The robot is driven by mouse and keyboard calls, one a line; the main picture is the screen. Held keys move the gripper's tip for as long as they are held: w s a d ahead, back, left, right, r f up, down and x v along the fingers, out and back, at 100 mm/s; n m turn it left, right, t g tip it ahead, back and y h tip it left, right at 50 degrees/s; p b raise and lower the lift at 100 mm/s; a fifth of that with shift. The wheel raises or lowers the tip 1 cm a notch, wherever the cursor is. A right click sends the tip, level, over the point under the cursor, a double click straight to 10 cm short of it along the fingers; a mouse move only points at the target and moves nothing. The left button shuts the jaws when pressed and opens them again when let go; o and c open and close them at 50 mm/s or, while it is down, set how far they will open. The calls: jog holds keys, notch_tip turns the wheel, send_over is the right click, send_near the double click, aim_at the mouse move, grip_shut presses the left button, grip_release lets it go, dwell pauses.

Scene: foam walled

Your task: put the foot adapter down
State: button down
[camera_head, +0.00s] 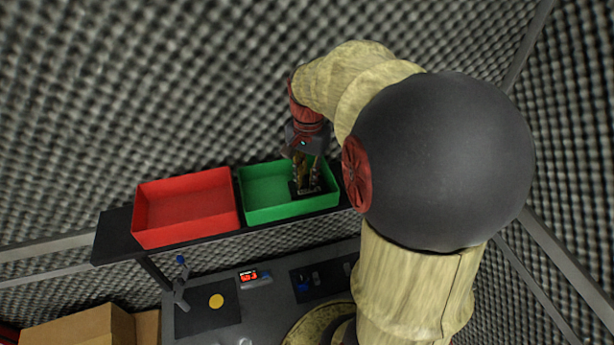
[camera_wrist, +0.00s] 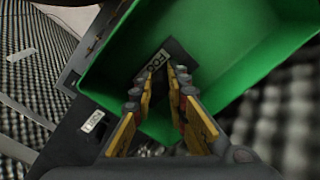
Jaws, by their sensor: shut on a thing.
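The foot adapter (camera_wrist: 180,58) is a small dark piece with a white label, partly readable as "FOO". In the wrist view it sits between my fingertips, over the inside of the green bin (camera_wrist: 225,50). My gripper (camera_wrist: 158,82) is shut on the foot adapter. In the head view my gripper (camera_head: 305,183) points down into the green bin (camera_head: 290,212), and the fingers hide part of the dark adapter. I cannot tell whether the adapter touches the bin floor.
A red bin (camera_head: 185,240) stands left of the green bin, empty, on the same dark shelf (camera_head: 112,240). A cardboard box (camera_head: 75,332) is at lower left.

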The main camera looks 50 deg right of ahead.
aim_at(308, 178)
jog(key=shift+f, duration=0.1)
jog(key=c, duration=1.7)
grip_release()
jog(key=shift+c, duration=0.2)
notch_tip(308, 178, up, 12)
jog(key=b, duration=0.2)
jog(key=s+a+f+n+t, duration=0.1)
jog(key=s+a+n, duration=0.1)
jog(key=a+n, duration=0.3)
jog(key=s+a+f+n+t, duration=0.2)
jog(key=a+n, duration=0.3)
jog(key=a, duration=0.6)
jog(key=s+a+f+n+t, duration=0.2)
jog(key=a+n, duration=0.3)
jog(key=a, duration=0.3)
jog(key=shift+s+f, duration=0.2)
jog(key=shift+s, duration=0.1)
jog(key=shift+s, duration=0.1)
